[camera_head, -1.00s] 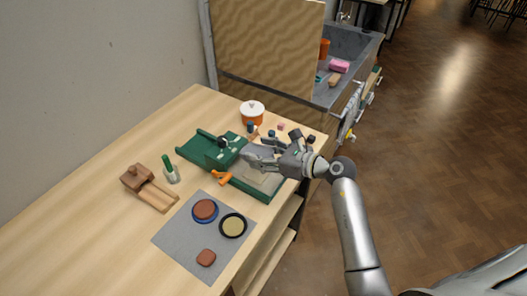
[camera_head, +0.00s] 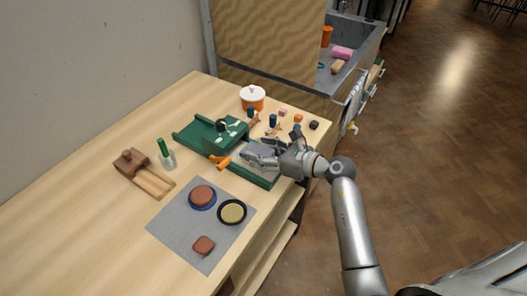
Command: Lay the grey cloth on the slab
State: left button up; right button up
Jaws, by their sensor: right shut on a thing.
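My right gripper (camera_head: 256,152) is low over the right part of the green slab roller bed (camera_head: 187,133). It is shut on the grey cloth (camera_head: 260,165), which hangs close over the bed. The cloth and fingers cover most of the pale slab on the bed; I cannot tell whether the cloth touches it. My left gripper is not in view.
A grey mat (camera_head: 168,229) in front bears two round pieces (camera_head: 202,195) (camera_head: 232,211) and a brown block (camera_head: 204,244). A wooden tool (camera_head: 145,172), a green-handled brush in a cup (camera_head: 167,155), an orange handle (camera_head: 221,162) and a white-lidded orange pot (camera_head: 252,98) stand around. The table's left is clear.

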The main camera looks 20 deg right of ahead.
jog(key=o, duration=1.1)
